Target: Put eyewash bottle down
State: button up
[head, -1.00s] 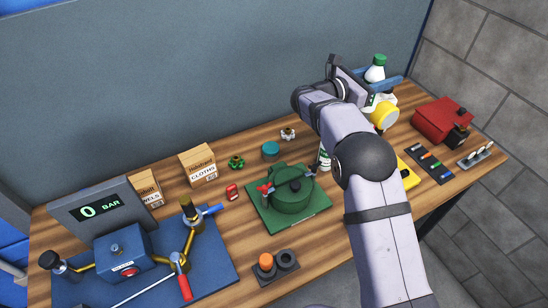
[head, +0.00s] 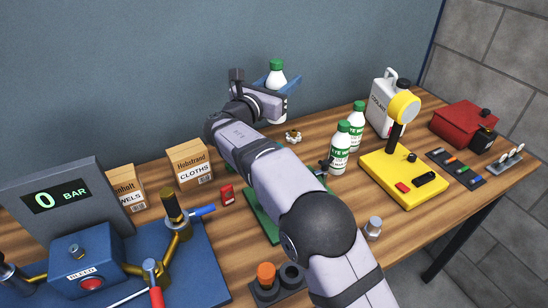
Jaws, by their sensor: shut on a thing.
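My gripper (head: 284,92) is shut on a white eyewash bottle (head: 276,78) with a green cap. It holds the bottle about upright, near the blue-grey back wall, above the rear of the table. My gripper hides the bottle's middle, and its base is hard to make out. Two similar green-capped bottles with green labels stand on the table to the right, one in front (head: 340,152) and one behind it (head: 357,120). The wooden table (head: 325,250) runs beneath them all.
A white coolant jug (head: 381,105), a yellow lamp unit (head: 404,178) and a red box (head: 464,124) stand at the right. Cardboard boxes (head: 189,165) and a blue pump board (head: 200,262) are at the left. My arm hides most of a green base (head: 262,212) at the centre.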

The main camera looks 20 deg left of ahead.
jog(key=shift+s+a, duration=0.1)
jog(key=shift+a, duration=0.15)
notch_tip(320, 180, down, 10)
jog(key=p, duration=0.1)
dwell(0.6)
jog(key=shift+f, duration=0.15)
jog(key=o, duration=1.3)
jog(key=shift+c, duration=0.2)
